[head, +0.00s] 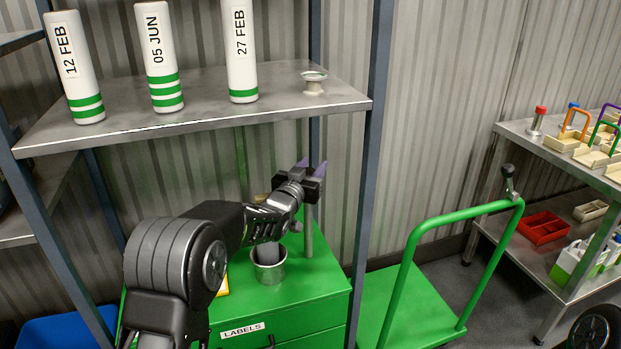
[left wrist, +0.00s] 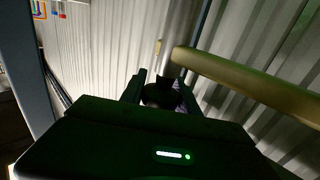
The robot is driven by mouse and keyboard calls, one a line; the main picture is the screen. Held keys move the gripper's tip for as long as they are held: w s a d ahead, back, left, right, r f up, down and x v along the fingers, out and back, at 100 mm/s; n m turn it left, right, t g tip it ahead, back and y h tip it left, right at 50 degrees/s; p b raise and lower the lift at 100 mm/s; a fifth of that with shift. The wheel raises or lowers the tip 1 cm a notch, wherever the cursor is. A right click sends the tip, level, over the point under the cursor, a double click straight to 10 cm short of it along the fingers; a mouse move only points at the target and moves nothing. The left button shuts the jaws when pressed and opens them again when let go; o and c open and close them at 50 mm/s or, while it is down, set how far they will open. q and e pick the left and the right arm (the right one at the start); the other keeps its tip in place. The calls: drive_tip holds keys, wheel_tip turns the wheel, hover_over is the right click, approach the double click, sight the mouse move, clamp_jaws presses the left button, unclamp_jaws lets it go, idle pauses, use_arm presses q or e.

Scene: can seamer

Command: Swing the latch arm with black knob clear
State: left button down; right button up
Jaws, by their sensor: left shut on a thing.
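My left gripper (head: 311,172) is at the top of the grey post (head: 308,235) that stands on the green cabinet (head: 315,285). In the left wrist view the gripper (left wrist: 160,88) is shut on a dark round piece, which looks like the black knob (left wrist: 160,95). A tan bar (left wrist: 250,85), which looks like the latch arm, runs from beside the fingers to the right edge. In the head view my gripper and arm hide the knob and most of the bar. A metal can (head: 268,273) stands on the cabinet below my forearm. My right gripper is out of view.
A metal shelf (head: 190,118) with white bottles stands above and behind my arm, and its blue upright (head: 366,150) is just right of the gripper. A green cart (head: 410,300) and a bench with trays (head: 545,232) are at the right.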

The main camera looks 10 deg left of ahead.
use_arm(q)
drive_tip(key=shift+s+d+m+g+h+p, duration=0.2)
drive_tip(key=shift+m+h+p, duration=0.25)
drive_tip(key=shift+m+h, duration=0.45)
drive_tip(key=shift+w+d+m+g+h+p, duration=0.1)
drive_tip(key=shift+m+g+h+p, duration=0.3)
drive_tip(key=shift+h, duration=0.8)
drive_tip(key=c, duration=0.9)
unclamp_jaws()
drive_tip(key=b+v, duration=0.1)
drive_tip(key=v, duration=0.7)
